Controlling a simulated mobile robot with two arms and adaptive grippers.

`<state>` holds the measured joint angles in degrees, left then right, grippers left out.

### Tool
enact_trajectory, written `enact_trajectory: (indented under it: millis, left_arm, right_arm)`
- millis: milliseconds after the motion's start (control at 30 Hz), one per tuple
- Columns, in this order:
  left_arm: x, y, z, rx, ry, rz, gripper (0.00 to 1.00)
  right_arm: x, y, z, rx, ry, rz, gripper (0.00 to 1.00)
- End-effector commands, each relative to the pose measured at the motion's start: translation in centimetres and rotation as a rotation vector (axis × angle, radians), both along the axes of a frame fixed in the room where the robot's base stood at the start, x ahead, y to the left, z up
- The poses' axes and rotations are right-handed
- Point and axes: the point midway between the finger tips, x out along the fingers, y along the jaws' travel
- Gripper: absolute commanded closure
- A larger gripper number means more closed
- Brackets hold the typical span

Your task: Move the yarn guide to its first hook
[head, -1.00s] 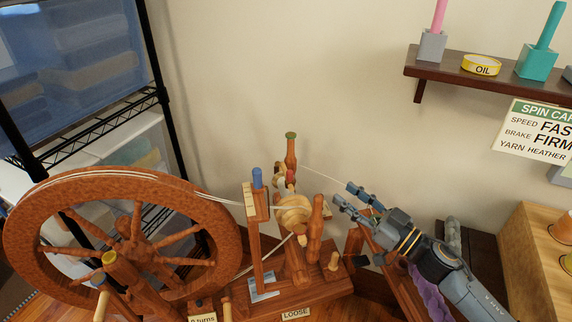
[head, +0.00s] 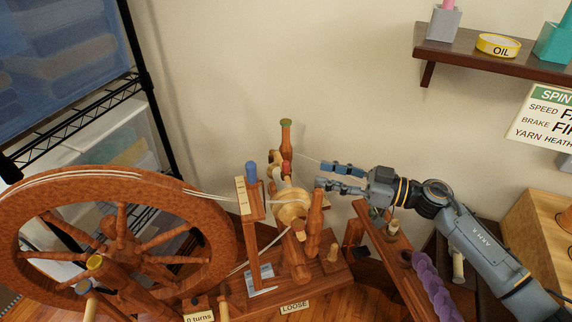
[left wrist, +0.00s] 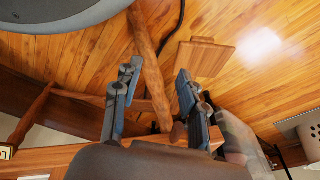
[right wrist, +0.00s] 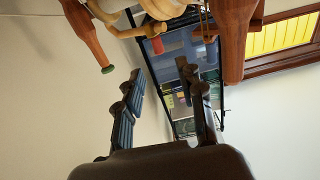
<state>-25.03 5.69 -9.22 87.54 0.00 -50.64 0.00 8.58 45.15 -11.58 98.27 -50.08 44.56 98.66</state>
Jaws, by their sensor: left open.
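The spinning wheel has a large wooden drive wheel (head: 222,215) at left and a flyer with a pale bobbin (head: 290,212) between upright posts. A wooden post with a green top (head: 286,140) rises behind the flyer; it also shows in the right wrist view (right wrist: 92,35). I cannot clearly make out the yarn guide or its hooks. A thin yarn runs from the flyer towards my right gripper (head: 322,174). That gripper is open, just right of the flyer, with nothing visible between its fingers (right wrist: 160,75). My left gripper (left wrist: 160,72) is open and empty above the floor.
A black wire rack (head: 145,90) with bins stands behind the wheel. A purple twisted fiber length (head: 433,285) lies beneath my right arm.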

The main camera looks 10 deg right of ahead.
Motion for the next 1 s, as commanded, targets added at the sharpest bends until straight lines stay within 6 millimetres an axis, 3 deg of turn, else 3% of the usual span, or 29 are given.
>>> enact_trajectory:
  millis: [200, 400, 633, 933, 1000]
  left_arm:
    - [1.4, -0.2, 2.2, -0.002, -0.018, 0.003, 0.58]
    - [2.3, -0.3, 4.7, -0.003, -0.032, 0.005, 0.58]
    - [2.7, -0.3, 6.4, -0.004, -0.039, 0.007, 0.58]
    - [2.7, -0.3, 6.6, -0.003, -0.038, 0.007, 0.58]
    - [2.7, -0.3, 6.6, -0.004, -0.038, 0.007, 0.58]
  right_arm:
    - [2.6, 4.3, 0.0, 0.003, -0.005, 0.001, 0.62]
    - [4.5, 7.2, -0.1, 0.002, -0.002, 0.0, 0.62]
    - [5.4, 8.6, 0.0, 0.001, -0.001, -0.001, 0.62]
    - [5.4, 8.8, 0.0, 0.0, 0.0, -0.001, 0.62]
    - [5.4, 8.8, 0.0, 0.0, 0.0, -0.001, 0.76]
